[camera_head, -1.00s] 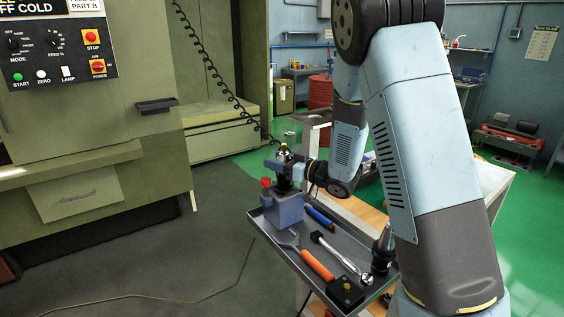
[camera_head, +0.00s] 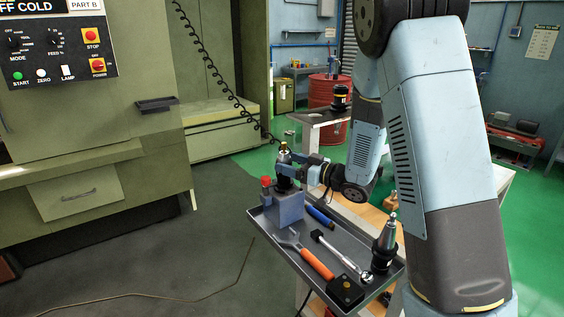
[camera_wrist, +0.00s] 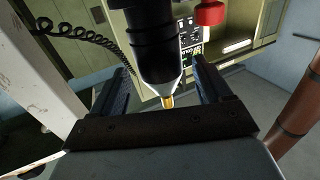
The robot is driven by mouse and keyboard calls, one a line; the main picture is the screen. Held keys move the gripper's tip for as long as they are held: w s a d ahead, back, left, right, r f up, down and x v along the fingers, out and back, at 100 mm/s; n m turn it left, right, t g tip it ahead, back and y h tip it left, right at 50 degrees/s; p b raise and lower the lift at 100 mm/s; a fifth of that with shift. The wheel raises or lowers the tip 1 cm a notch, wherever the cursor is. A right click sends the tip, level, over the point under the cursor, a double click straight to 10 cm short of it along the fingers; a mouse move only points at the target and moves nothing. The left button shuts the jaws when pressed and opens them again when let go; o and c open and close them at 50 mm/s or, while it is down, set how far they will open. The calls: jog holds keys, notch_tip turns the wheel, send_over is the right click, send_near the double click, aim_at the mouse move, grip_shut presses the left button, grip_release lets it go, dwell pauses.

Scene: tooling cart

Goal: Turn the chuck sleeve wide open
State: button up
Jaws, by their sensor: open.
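The chuck stands upright in a grey-blue block (camera_head: 288,210) at the back left of the cart tray. In the wrist view its black sleeve (camera_wrist: 155,40) narrows to a silver nose (camera_wrist: 161,90) with a brass tip (camera_wrist: 168,101). The brass tip also shows in the head view (camera_head: 283,146). My gripper (camera_head: 290,163) reaches in from the right at the chuck's height. In the wrist view my gripper (camera_wrist: 160,75) is open, with one finger on each side of the chuck and visible gaps. The sleeve's far end is out of that view.
A red knob (camera_head: 266,182) rises beside the chuck on the block. The tray (camera_head: 262,222) holds an orange-handled wrench (camera_head: 315,263), a ratchet (camera_head: 336,250), a blue-handled tool (camera_head: 319,216), a black box (camera_head: 346,290) and an upright tool holder (camera_head: 383,250). The green machine stands left.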

jog(key=v, duration=0.9)
jog(key=shift+d, duration=0.1)
jog(key=w+d+r+m+t+h, duration=0.3)
jog(key=d+r+h, duration=0.3)
jog(key=h, duration=0.2)
jog(key=s+d+r+m+h, duration=0.5)
jog(key=s+d+h, duration=0.1)
jog(key=d, duration=0.2)
jog(key=s+a+r+m+g+h, duration=0.1)
jog(key=s+g, duration=0.6)
jog(key=s, duration=1.7)
jog(key=shift+s+a+r+m, duration=0.3)
jog(key=shift+a+m, duration=0.35)
jog(key=shift+m, duration=0.45)
